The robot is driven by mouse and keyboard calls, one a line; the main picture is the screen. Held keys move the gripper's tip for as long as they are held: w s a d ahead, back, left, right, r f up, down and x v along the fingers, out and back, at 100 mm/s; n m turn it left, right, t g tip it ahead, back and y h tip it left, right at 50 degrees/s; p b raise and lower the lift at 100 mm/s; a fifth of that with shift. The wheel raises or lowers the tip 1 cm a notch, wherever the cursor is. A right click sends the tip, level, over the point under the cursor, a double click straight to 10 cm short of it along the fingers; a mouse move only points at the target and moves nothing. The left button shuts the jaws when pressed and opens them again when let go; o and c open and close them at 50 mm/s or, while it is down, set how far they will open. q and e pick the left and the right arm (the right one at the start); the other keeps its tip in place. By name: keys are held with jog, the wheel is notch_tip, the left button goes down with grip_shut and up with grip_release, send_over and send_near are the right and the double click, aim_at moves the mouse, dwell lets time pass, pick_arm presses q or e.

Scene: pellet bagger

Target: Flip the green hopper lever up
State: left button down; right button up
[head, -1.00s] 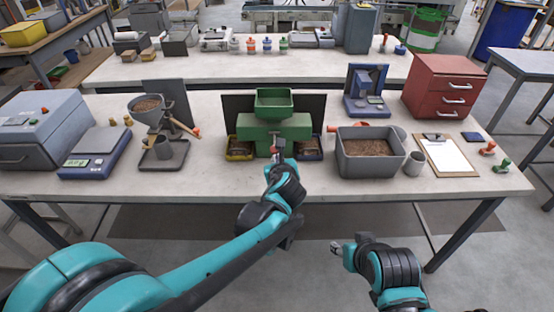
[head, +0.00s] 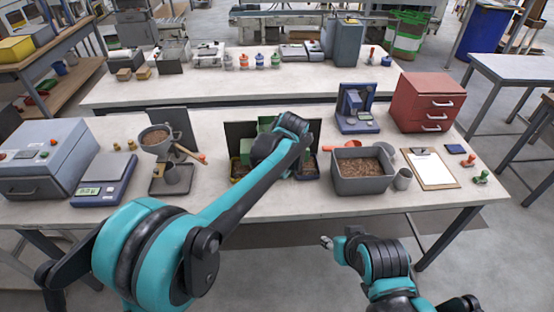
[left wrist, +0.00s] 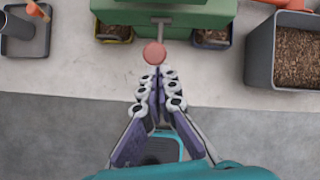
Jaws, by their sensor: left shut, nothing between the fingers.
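The green hopper machine (head: 246,148) stands on the workbench, mostly hidden behind my left arm in the head view. Its lower body (left wrist: 190,12) fills the top of the left wrist view. A lever with a grey rod and a round red knob (left wrist: 154,53) sticks out from its front toward me. My left gripper (left wrist: 156,73) is shut and empty, its tips just below the knob in the picture; I cannot tell if they touch. In the head view its fingers are hidden by the arm. My right gripper (head: 327,242) hangs in front of the bench, too small to read.
A yellow tray (left wrist: 113,36) and a blue tray (left wrist: 212,40) sit at the machine's base. A grey bin of pellets (head: 361,183) stands to its right, a funnel stand (head: 172,180) to its left. The bench front strip is clear.

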pick_arm(q)
jog(key=shift+w+r+g+p, duration=0.45)
jog(key=shift+w+r, duration=0.25)
jog(key=shift+w, duration=0.15)
pick_arm(e)
jog(key=shift+w+r, duration=0.15)
jog(key=shift+r, duration=0.7)
pick_arm(q)
jog(key=shift+r, duration=0.1)
pick_arm(e)
jog(key=shift+r, duration=0.1)
pick_arm(q)
jog(key=shift+r+p, duration=0.6)
jog(key=shift+r, duration=0.1)
pick_arm(e)
jog(key=shift+r, duration=0.5)
